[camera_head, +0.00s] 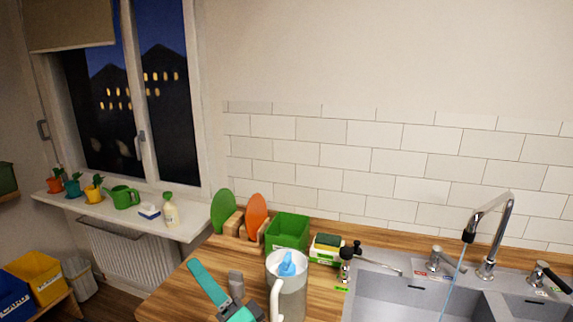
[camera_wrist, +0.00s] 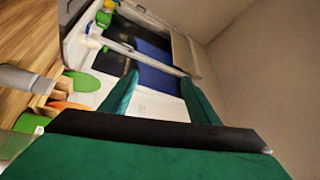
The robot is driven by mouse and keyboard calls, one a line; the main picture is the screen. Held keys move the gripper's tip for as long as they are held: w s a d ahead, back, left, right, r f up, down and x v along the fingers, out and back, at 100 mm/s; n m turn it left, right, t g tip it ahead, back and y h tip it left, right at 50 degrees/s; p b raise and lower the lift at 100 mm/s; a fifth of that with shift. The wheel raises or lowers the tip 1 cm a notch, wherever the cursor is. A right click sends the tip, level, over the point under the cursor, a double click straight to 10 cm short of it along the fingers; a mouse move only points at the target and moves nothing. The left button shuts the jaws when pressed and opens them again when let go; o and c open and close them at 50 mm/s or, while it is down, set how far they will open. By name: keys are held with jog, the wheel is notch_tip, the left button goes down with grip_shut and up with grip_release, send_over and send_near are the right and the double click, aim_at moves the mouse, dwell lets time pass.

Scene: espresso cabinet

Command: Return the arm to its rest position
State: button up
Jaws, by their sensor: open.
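My gripper (camera_head: 200,276) has teal fingers and is near the lower middle of the head view, in front of the wooden counter (camera_head: 165,300). It points up and left, towards the window. In the wrist view, its two teal fingers (camera_wrist: 160,85) are spread apart with nothing between them. That view is turned on its side, and the window area lies beyond the fingertips. In the head view only one finger shows clearly. Most of my arm is out of frame.
Green and orange boards (camera_head: 257,217) in a wooden holder, a green box (camera_head: 287,231) and sponges (camera_head: 326,246) line the counter's back. The sink (camera_head: 390,293) and tap (camera_head: 493,235) are right. The sill (camera_head: 60,203) holds several pots.

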jog(key=s+d+f+m+t+h, duration=0.1)
jog(key=s+d+f+m+h, duration=0.2)
jog(key=f, duration=0.5)
jog(key=s+d+f+t+h, duration=0.2)
jog(key=s+d+f+h, duration=0.1)
jog(key=s+f+h, duration=0.4)
jog(key=s+d+f+m+t+h, duration=0.1)
jog(key=s+d+f+m+h, duration=0.2)
jog(key=f, duration=0.7)
jog(key=s+d+f+n+g, duration=0.1)
jog(key=s+d+f+n, duration=0.1)
jog(key=s, duration=0.6)
jog(key=s+d+f+n+g+h, duration=0.1)
jog(key=s+d+f+n, duration=0.1)
jog(key=s+n, duration=0.3)
jog(key=s+d+f+n+g+h, duration=0.1)
jog(key=s+d+f+n, duration=0.2)
jog(key=s, duration=0.8)
jog(key=shift+d+n, duration=0.3)
jog(key=shift+n, duration=0.1)
jog(key=shift+s, duration=0.1)
jog(key=c, duration=0.5)
jog(key=shift+c, duration=0.5)
